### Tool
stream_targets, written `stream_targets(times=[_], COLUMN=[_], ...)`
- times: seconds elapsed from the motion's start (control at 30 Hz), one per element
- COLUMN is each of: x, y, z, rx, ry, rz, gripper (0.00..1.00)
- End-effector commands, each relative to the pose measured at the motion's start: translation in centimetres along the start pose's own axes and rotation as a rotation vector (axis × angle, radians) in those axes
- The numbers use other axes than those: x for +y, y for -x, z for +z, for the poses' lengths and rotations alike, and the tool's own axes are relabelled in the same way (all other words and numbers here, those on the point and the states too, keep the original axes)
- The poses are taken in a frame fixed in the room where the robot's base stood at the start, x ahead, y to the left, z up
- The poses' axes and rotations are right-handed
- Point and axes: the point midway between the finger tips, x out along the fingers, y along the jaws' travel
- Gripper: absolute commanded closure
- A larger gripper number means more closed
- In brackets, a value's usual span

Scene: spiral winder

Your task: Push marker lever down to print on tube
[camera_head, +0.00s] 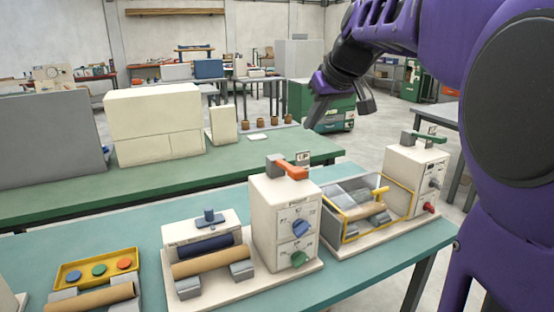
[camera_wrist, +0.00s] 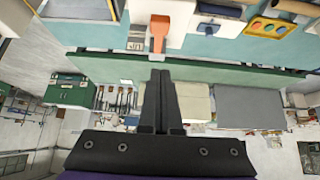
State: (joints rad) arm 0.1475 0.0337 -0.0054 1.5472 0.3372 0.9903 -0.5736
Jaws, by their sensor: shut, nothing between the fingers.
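My gripper (camera_wrist: 160,75) is shut and empty, its two dark fingers together. In the head view it hangs high, above and behind the machines, clear of every lever. An orange lever (camera_head: 291,168) sits on top of a cream box (camera_head: 270,215); it shows beyond my fingertips in the wrist view (camera_wrist: 158,32). Left of it, a white unit (camera_head: 196,232) has a blue-grey knob (camera_head: 208,215) on top, a dark blue block and a tan tube (camera_head: 210,262) across grey supports. A green lever (camera_head: 430,137) tops the right box. Which one is the marker lever, I cannot tell.
A clear-covered winder with a yellow frame (camera_head: 380,213) stands right of the cream box. A yellow tray (camera_head: 97,267) with coloured discs and another tan tube (camera_head: 92,298) lie at left. A green table (camera_head: 90,194) stands behind. The air around my gripper is free.

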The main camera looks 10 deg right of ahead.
Motion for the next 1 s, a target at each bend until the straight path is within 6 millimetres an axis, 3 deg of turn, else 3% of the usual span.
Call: stream_targets(times=[0.37, 0.87, 1.0], x=[0.1, 0.1, 0.1], y=[-0.7, -10.3, -11.7], z=[0.0, 0.1, 1.7], rx=[0.000, -0.002, 0.000], ry=[-0.002, -0.002, -0.004], rz=[0.002, 0.001, 0.003], gripper=[1.00, 1.00, 1.00])
